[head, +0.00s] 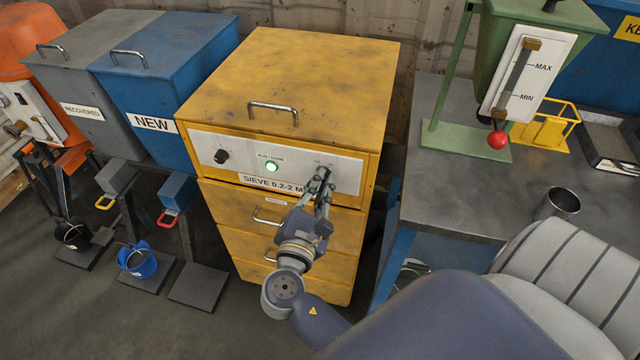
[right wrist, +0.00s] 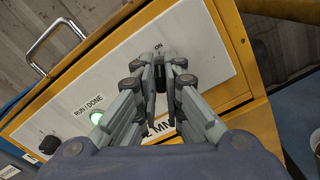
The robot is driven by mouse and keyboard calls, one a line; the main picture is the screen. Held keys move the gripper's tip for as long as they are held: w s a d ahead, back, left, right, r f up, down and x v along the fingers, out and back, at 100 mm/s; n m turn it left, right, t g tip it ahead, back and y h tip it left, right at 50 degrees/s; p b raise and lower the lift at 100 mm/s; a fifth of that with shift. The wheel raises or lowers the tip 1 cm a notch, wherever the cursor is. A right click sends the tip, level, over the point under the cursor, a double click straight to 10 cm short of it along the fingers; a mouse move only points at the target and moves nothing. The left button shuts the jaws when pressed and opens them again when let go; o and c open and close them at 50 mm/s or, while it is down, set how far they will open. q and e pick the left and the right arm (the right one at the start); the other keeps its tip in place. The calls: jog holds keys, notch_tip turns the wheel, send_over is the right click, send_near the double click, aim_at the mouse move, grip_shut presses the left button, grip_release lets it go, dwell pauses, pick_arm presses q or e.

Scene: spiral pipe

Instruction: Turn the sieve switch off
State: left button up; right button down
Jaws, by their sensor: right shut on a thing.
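The yellow sieve cabinet (head: 330,75) stands in the middle of the head view, with a white control panel (head: 240,155) on its front. A green RUN / DONE light (head: 271,167) on the panel is lit; it also shows in the right wrist view (right wrist: 97,118). My right gripper (head: 321,180) is at the right end of the panel. In the right wrist view it is shut on the dark sieve switch (right wrist: 160,78), just below the ON mark. The fingers hide most of the switch, so its position is hard to tell. My left gripper is out of view.
A black knob (head: 221,156) is on the panel's left. A metal handle (head: 273,108) stands on the cabinet top. The blue NEW bin (head: 170,70) is to the left. A grey table (head: 470,190) with a metal cup (head: 558,204) is to the right.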

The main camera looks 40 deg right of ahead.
jog(key=shift+w+a+r+n+p, duration=0.1)
jog(key=shift+w+n+p, duration=0.05)
jog(key=shift+n+p, duration=3.5)
jog(key=shift+w+n+p, duration=0.1)
jog(key=shift+n+p, duration=2.25)
jog(key=shift+p, duration=2.5)
jog(key=c, duration=1.7)
grip_release()
